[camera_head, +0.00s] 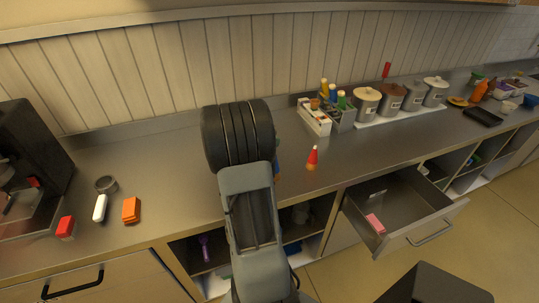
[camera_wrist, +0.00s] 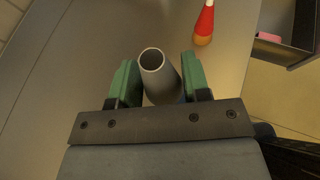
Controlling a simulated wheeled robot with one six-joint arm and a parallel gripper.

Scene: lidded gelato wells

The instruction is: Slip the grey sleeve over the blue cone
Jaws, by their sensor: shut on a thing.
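My gripper (camera_wrist: 158,78) is shut on the grey sleeve (camera_wrist: 164,88), a hollow tube held between green finger pads. Its open end shows in the wrist view and looks empty. A small blue patch (camera_head: 277,170) shows at the right edge of my arm on the counter. It may be the blue cone, but too little shows to tell.
A red cone with an orange part (camera_head: 312,158) stands on the counter to the right; it also shows in the wrist view (camera_wrist: 204,24). An open drawer (camera_head: 430,207) juts out at the front. A caddy of bottles (camera_head: 315,122) and lidded canisters (camera_head: 390,100) stand at the back.

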